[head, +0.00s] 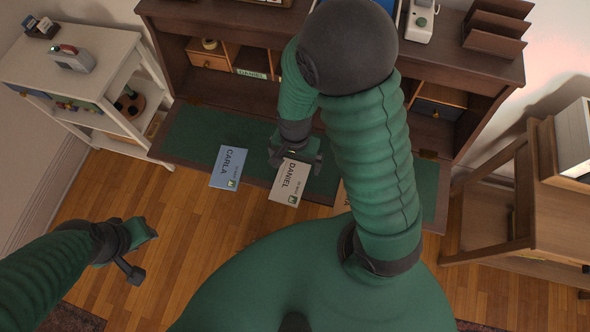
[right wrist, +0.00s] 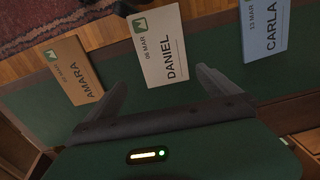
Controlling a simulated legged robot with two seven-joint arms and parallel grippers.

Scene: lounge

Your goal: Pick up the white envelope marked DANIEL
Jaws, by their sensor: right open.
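The white envelope marked DANIEL (head: 289,182) lies on the green desk surface, its near end reaching past the front edge. It also shows in the right wrist view (right wrist: 161,45). My right gripper (head: 297,157) is open at the envelope's far end. In the right wrist view its fingertips (right wrist: 160,78) are spread either side of the envelope's near end, with nothing gripped; whether they touch it I cannot tell. My left gripper (head: 140,251) is open and empty over the floor at left.
A blue CARLA envelope (head: 229,168) lies to the left. A tan AMARA envelope (right wrist: 77,69) lies on the other side, mostly hidden by my right arm in the head view. A DANIEL label (head: 251,73) marks a desk compartment.

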